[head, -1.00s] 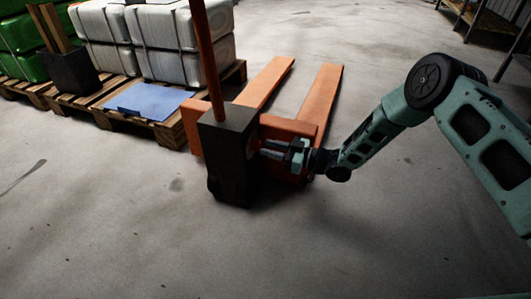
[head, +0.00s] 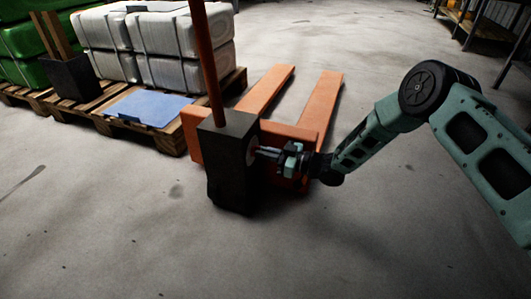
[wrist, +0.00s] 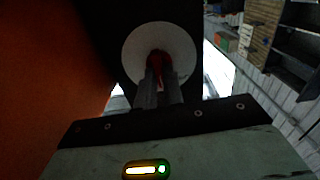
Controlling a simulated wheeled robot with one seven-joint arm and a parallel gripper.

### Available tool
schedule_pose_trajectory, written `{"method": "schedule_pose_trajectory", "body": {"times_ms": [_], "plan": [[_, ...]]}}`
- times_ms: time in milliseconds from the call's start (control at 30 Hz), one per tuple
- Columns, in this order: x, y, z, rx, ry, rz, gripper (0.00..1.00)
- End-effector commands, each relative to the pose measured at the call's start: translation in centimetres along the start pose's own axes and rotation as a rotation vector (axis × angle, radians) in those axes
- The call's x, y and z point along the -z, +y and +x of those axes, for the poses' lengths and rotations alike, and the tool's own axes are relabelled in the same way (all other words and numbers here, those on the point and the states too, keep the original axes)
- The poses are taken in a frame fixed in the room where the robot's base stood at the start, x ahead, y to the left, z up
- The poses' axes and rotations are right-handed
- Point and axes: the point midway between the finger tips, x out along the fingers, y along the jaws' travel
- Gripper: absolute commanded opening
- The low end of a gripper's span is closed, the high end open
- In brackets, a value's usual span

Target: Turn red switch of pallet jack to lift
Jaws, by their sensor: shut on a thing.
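The orange pallet jack (head: 262,95) stands on the floor with its dark box-shaped housing (head: 228,165) facing me. A round pale dial plate (wrist: 142,42) is on the housing's side, and the red switch (wrist: 157,62) sits at its middle. My gripper (head: 268,152) reaches the housing from the right. In the wrist view my gripper's fingers (wrist: 158,84) are close together on the red switch, shut on it. The fingers hide part of the switch, so its exact angle is hard to read.
Wooden pallets (head: 170,138) with white containers (head: 185,45), green containers (head: 20,42) and a blue sheet (head: 150,106) stand to the left. Dark shelving (head: 485,30) is at the back right. The floor (head: 390,215) in front and to the right is clear.

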Motion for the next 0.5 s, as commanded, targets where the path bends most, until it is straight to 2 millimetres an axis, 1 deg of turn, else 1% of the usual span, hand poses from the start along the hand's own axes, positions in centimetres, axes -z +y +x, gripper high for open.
{"method": "schedule_pose_trajectory", "body": {"times_ms": [267,500], "plan": [[0.01,-0.12,-0.06,0.001,-0.002,-0.134,0.00],[-0.06,-0.22,-0.09,0.002,-0.004,-0.335,0.00]]}}
